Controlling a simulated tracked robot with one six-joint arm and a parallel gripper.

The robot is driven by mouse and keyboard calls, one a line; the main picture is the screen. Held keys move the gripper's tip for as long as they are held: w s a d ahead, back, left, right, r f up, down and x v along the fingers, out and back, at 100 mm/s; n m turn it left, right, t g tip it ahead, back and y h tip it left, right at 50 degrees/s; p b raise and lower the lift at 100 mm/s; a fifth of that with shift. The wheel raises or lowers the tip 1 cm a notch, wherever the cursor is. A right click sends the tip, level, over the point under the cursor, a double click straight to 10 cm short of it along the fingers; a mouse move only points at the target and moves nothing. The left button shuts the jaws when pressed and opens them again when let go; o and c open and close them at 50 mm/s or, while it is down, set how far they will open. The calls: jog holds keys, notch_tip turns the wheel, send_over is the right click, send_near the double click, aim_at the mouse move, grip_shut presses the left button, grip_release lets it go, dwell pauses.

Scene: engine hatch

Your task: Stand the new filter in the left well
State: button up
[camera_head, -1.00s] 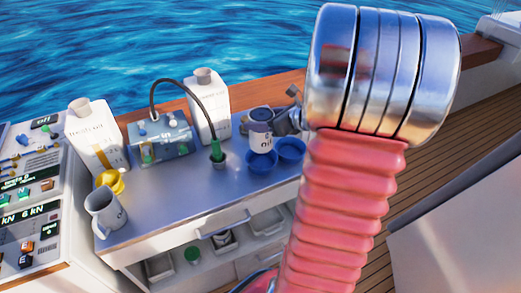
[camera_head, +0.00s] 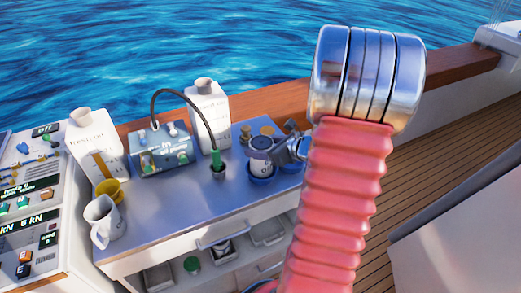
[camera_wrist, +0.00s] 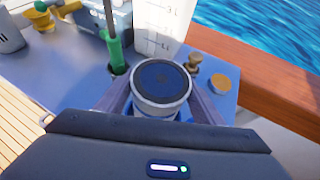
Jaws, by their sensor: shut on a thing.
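The new filter, a white can with a dark blue top, shows in the head view (camera_head: 260,158) and in the wrist view (camera_wrist: 162,88). My gripper (camera_head: 284,150) is shut on it, with one finger on each side in the wrist view. The filter is upright, with its lower part inside the rim of the blue left well (camera_head: 262,180). I cannot tell whether it touches the bottom. The blue right well (camera_head: 291,168) is beside it, partly hidden by my gripper.
A green-based hose (camera_head: 217,166) arches to a pump box (camera_head: 160,150) left of the filter. Two white jugs (camera_head: 93,145) (camera_head: 208,112) stand at the back. A mug (camera_head: 104,220) stands front left. A brass knob (camera_wrist: 193,78) and an orange disc (camera_wrist: 221,84) are close behind the filter.

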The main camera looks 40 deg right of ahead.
jog(key=shift+f, duration=0.6)
jog(key=o, duration=1.8)
jog(key=shift+c, duration=0.2)
jog(key=v, duration=1.2)
